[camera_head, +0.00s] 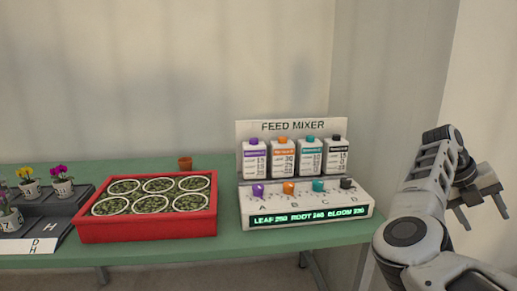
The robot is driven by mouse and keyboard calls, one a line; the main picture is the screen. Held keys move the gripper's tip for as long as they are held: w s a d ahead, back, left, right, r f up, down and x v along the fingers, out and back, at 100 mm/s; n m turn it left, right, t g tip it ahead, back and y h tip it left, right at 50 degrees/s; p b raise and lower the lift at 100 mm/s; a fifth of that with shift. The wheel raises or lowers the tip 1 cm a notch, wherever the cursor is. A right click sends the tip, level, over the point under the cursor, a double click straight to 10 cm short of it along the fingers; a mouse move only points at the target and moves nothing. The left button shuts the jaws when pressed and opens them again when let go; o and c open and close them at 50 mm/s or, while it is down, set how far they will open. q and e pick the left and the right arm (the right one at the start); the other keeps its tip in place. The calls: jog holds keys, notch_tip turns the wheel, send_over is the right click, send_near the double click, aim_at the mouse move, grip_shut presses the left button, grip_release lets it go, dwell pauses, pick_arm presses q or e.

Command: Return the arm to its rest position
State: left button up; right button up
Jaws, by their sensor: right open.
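My right arm comes in from the lower right, bent upward, and stands to the right of the feed mixer. My right gripper (483,217) hangs at the right edge of the view, pointing down. Its two fingers are apart with nothing between them, and it touches nothing that I can see. My left gripper is out of view.
A green table (225,246) carries a feed mixer (290,126) with several bottles and knobs. A red tray (146,230) holds several round pots. A small brown pot (185,163) stands behind it. A dark stepped stand (62,208) at left holds flower pots.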

jog(key=s+d+r+n+g+h, duration=0.15)
jog(key=s+d+r+h, duration=0.25)
jog(key=s+d+h, duration=0.5)
jog(key=w+a+f+n+t, duration=0.1)
jog(key=w+a+n+t, duration=0.4)
jog(key=a+n+t, duration=0.5)
jog(key=w+a+f+n+t, duration=0.1)
jog(key=w+a+n+t, duration=0.4)
jog(key=n+t, duration=0.85)
jog(key=s+a+f+n+t+y, duration=0.1)
jog(key=a+f+n+t+y, duration=0.1)
jog(key=a+f+n+y, duration=0.8)
jog(key=s+a+f+n+g+y, duration=0.9)
jog(key=s+a+f, duration=0.9)
jog(key=s+a, duration=0.2)
jog(key=shift+s+a+g+y, duration=0.25)
jog(key=shift+s+g+y, duration=0.3)
jog(key=shift+g, duration=0.25)
